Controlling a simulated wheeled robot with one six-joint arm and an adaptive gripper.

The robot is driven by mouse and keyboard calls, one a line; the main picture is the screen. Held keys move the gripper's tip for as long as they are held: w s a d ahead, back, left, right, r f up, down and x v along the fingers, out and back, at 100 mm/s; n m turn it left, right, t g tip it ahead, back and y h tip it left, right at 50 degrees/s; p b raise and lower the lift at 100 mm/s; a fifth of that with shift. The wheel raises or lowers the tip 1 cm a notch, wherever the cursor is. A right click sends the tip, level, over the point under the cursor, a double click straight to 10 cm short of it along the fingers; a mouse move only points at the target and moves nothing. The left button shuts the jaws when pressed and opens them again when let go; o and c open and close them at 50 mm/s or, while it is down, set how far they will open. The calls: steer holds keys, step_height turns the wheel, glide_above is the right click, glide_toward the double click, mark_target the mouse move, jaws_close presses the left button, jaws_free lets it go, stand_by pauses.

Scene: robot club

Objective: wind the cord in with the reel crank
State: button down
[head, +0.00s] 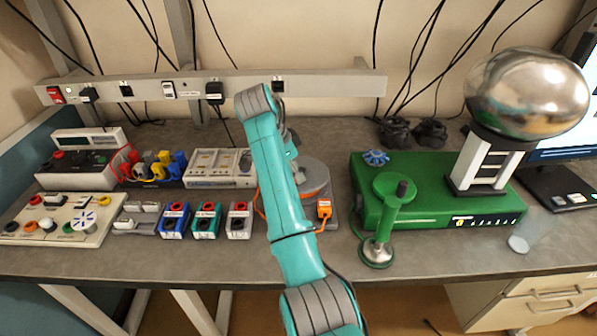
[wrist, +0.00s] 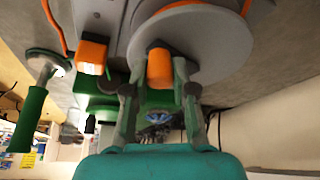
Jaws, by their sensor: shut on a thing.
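The cord reel is a grey disc (head: 314,178) on a grey base behind my arm, partly hidden by it. In the wrist view the reel's disc (wrist: 215,38) fills the top middle. An orange crank knob (wrist: 159,68) stands out from the disc, and the fingers of my gripper (wrist: 158,92) are shut around it. In the head view my arm hides the knob and most of the gripper. Orange cord (wrist: 54,28) runs beside the reel. An orange plug block (head: 324,208) sits at the reel's right front; it also shows in the wrist view (wrist: 92,54).
A green generator box (head: 440,205) with a silver dome (head: 530,92) and a green-topped stand (head: 395,187) are close on the right. Several small coloured boxes (head: 206,222) and panels stand left. A power strip (head: 230,84) runs behind.

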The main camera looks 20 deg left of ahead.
steer(key=shift+a+m, duration=0.15)
steer(key=shift+m, duration=0.15)
stand_by(0.4)
steer(key=c, duration=0.9)
jaws_free()
steer(key=shift+c, duration=0.2)
